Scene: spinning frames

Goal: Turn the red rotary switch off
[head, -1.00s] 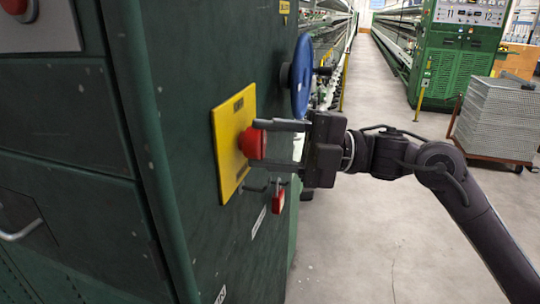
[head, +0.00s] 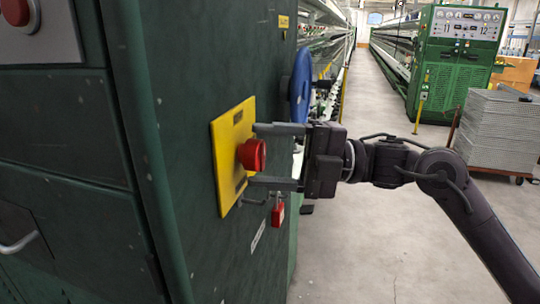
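The red rotary switch (head: 252,154) is a round red knob on a yellow plate (head: 228,165) on the side of the dark green cabinet. My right gripper (head: 252,156) comes in from the right. Its fingers are spread, one above the knob and one below it, with visible gaps to the red knob. The fingertips reach close to the yellow plate; I cannot tell if they touch it. The knob's exact turn position cannot be read. My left gripper is not in view.
A red padlock (head: 278,212) hangs just below the gripper. A blue handwheel (head: 301,86) juts out behind the plate. Another red button (head: 17,11) is at top left. The aisle floor at right is clear up to a cart with grey stacks (head: 500,130).

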